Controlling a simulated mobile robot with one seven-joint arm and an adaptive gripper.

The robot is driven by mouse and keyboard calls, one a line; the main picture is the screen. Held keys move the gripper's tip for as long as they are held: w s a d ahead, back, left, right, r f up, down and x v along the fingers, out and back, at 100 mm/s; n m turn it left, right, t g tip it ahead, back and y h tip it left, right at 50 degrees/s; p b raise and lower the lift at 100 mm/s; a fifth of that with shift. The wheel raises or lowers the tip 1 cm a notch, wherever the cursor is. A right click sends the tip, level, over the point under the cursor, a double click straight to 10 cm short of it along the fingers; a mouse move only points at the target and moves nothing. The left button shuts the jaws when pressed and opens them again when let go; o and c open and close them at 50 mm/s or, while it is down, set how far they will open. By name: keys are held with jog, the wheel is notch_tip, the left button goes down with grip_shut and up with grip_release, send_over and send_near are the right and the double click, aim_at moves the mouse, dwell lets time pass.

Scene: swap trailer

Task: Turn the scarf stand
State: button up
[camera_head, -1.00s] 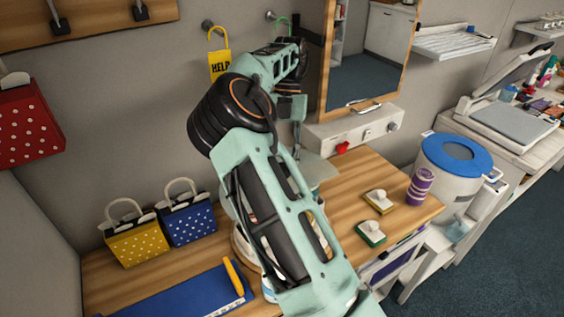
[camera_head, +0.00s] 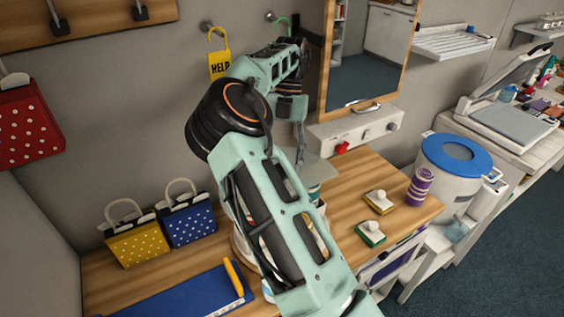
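I cannot clearly make out the scarf stand. A round, wood-coloured rim (camera_head: 238,246) shows on the wooden counter beside my arm, with pale parts above it; most of this thing is hidden behind my arm, and I cannot tell if it is the stand. My gripper (camera_head: 301,150) hangs down past my wrist, small and dark, over the back of the counter. It is near a pale grey flat piece (camera_head: 320,172) with a green-banded thing (camera_head: 313,194) below it. Its fingers are too small and too covered to tell whether they are open or touching anything.
Yellow (camera_head: 138,243) and blue (camera_head: 188,222) dotted bags stand at the counter's back left. A blue mat (camera_head: 185,295) lies in front. Two sponge-like blocks (camera_head: 379,200) and a purple can (camera_head: 420,186) stand right. A mirror (camera_head: 365,55) and a knobbed panel (camera_head: 355,130) are behind.

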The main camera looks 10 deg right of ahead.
jog(key=shift+n, duration=0.4)
